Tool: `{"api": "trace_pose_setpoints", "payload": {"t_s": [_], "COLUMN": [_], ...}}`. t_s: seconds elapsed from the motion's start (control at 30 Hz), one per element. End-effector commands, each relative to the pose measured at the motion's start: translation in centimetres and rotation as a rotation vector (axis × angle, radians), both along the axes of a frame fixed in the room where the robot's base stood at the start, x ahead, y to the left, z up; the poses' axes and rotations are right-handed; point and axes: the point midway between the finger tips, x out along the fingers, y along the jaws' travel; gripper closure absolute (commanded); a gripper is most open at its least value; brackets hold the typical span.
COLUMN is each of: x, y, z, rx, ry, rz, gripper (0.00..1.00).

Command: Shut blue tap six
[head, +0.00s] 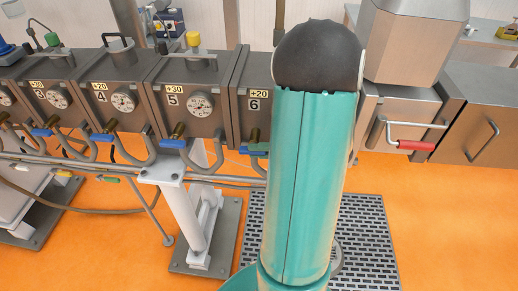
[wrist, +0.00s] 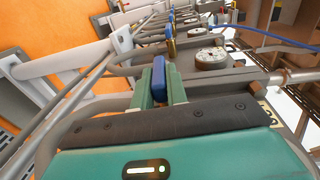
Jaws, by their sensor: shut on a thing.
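Unit 6 (head: 254,104) is a steel box with a yellow "+20" label, partly hidden behind my teal arm in the head view. Its blue tap handle (wrist: 159,72) shows in the wrist view between the two green fingers of my gripper (wrist: 160,88). The fingers are shut on the handle, one on each side. In the head view only a little green of the gripper shows beside my arm, under unit 6. The tap's stem and most of its body are hidden.
Unit 5 (head: 183,101) stands left of unit 6, with its own blue tap (head: 173,143) below. Several more units run left. Pipes (head: 215,178) run below the taps. A floor grate (head: 371,240) lies below.

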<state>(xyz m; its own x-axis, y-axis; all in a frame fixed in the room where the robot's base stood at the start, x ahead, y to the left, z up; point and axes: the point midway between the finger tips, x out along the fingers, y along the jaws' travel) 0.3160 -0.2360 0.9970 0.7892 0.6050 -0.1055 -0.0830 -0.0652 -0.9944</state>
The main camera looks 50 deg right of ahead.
Motion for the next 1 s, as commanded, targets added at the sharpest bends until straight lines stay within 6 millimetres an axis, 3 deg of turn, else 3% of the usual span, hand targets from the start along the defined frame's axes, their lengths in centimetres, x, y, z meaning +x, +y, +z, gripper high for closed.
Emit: {"api": "trace_pose_setpoints", "payload": {"t_s": [0.77,0.8,0.9,1.0], "x": [-0.03,-0.03,-0.02,-0.01], "y": [0.09,0.09,0.09,0.08], "z": [-0.20,-0.20,-0.22,-0.22], "rx": [0.076,0.076,0.075,0.075], "ry": [-0.097,-0.097,-0.096,-0.096], "rz": [0.004,0.004,0.004,0.003], "gripper": [1.00,0.82,0.64,0.64]}}
